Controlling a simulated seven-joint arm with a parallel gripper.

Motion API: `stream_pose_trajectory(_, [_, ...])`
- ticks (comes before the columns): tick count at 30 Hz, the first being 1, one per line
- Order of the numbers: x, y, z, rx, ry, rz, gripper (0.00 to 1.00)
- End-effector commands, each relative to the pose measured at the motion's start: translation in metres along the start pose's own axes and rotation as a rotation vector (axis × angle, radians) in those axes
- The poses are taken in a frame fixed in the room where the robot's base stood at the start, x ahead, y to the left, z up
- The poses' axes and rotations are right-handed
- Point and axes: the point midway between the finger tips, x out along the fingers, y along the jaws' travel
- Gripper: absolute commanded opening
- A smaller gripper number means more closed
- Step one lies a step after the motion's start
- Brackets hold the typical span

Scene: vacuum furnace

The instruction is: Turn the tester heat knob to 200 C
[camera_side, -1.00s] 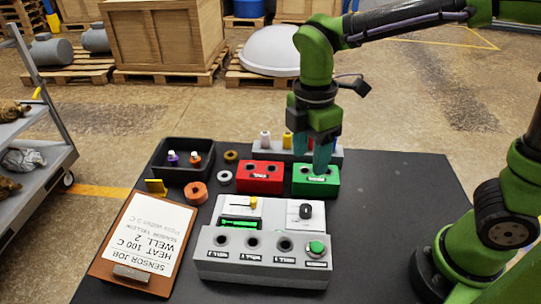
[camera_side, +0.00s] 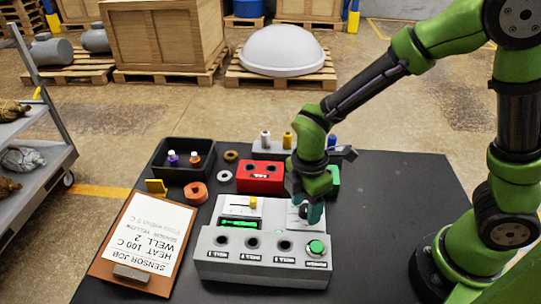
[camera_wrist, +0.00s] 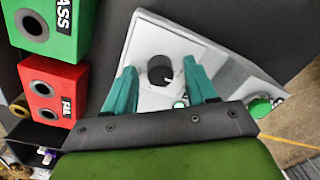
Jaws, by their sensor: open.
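The tester (camera_side: 262,266) is a light grey box with a row of wells, a green button (camera_side: 317,247) and a yellow-topped slider (camera_side: 253,203). Its black heat knob (camera_wrist: 160,70) shows in the wrist view between my fingertips, with a small white mark toward its lower right. In the side view my gripper mostly hides the knob. My gripper (camera_wrist: 163,80) is open, with one teal finger on each side of the knob and a gap to both. In the side view my gripper (camera_side: 308,211) points down over the tester's right rear. The job card (camera_side: 150,238) reads heat 100 C, well 2.
A red box (camera_side: 260,177) and a green box (camera_wrist: 42,30) stand behind the tester. A black tray (camera_side: 183,174) holds two small bottles. An orange ring (camera_side: 195,193) lies left of the tester. The right side of the black table (camera_side: 410,205) is clear.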

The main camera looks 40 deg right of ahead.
Motion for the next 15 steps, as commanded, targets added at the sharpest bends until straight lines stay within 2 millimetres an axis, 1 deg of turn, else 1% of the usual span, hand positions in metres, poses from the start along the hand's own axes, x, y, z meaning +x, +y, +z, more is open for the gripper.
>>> stream_pose_trajectory(3, [-0.0002,0.0,0.0,0.0,0.0,0.0,0.56])
stream_pose_trajectory(8, [-0.0003,0.0,0.0,0.0,0.0,0.0,0.32])
stream_pose_trajectory(12, [-0.0005,0.0,0.0,0.0,0.0,0.0,0.1])
stream_pose_trajectory(14, [-0.0005,0.0,0.0,0.0,0.0,0.0,0.01])
stream_pose_trajectory(15, [-0.0005,0.0,0.0,0.0,0.0,0.0,0.0])
